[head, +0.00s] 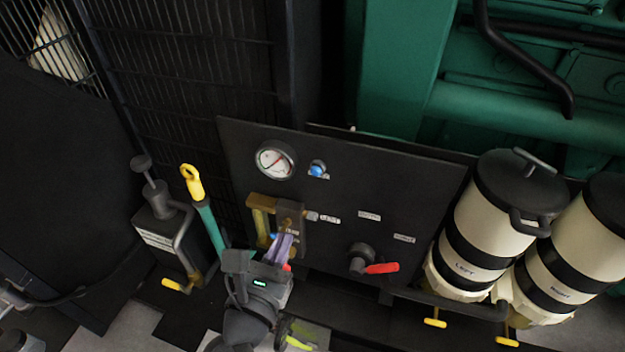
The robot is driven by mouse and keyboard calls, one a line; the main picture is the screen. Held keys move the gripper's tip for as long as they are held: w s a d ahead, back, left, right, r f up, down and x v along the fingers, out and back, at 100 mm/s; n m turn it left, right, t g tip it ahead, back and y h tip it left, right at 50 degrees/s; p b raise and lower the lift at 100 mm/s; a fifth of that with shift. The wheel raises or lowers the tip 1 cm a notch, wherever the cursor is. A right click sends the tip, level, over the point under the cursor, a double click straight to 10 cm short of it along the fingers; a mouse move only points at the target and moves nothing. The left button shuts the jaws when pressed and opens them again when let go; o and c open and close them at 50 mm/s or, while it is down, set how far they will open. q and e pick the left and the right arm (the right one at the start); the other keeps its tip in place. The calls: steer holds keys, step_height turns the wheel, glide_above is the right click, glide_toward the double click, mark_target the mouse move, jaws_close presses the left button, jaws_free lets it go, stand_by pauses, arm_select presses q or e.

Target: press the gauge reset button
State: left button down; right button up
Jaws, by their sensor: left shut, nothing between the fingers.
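A round white-faced gauge (273,161) is mounted on the upper left of a dark panel (345,165). A blue button (317,170) sits on the panel just right of the gauge, with a small white label by it. I take it for the gauge reset button. My left gripper (284,243) is shut and empty. Its fingers point up the picture, below the blue button and apart from it, in front of the brass fitting on the panel. The button is not hidden. My right gripper is not in view.
A brass fitting (263,210) and a red-handled valve (380,267) are on the panel. Cream canisters (480,233) with black bands stand at right. A hand pump (165,228) and a yellow-hooked green rod (207,222) are at left. Space before the gauge and button looks clear.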

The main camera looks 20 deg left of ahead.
mark_target(315, 173)
arm_select(q)
steer(key=w, duration=1.3)
steer(key=shift+w+d+p, duration=0.25)
steer(key=shift+w+p, duration=0.05)
steer(key=shift+w, duration=0.2)
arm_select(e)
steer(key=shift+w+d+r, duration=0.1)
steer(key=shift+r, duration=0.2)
